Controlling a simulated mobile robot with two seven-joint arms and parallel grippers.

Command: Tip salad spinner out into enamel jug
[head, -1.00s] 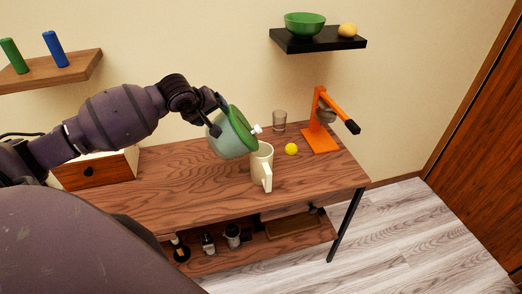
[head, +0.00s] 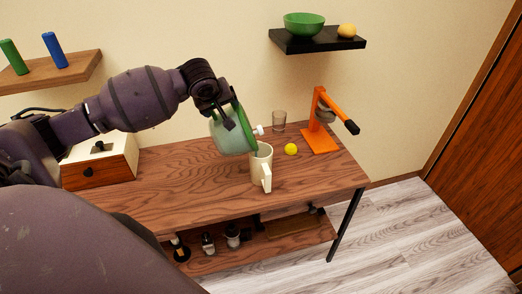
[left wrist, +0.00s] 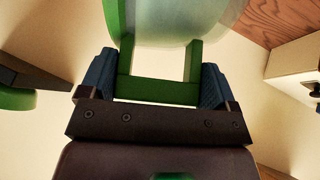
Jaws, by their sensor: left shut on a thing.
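The salad spinner (head: 227,137) is a translucent bowl with a green rim and a white knob. My left gripper (head: 226,113) is shut on it and holds it in the air, tipped steeply with its green side toward the right. In the left wrist view the jaws (left wrist: 160,88) are around a green handle-like part of the salad spinner (left wrist: 165,25). The enamel jug (head: 260,170) is cream with a handle toward the front and stands upright on the table. The spinner's lower edge is at the jug's rim in the picture; I cannot tell whether they touch. The right gripper is out of view.
A wooden drawer box (head: 104,165) is at the left of the table (head: 190,185). The table's front middle is clear.

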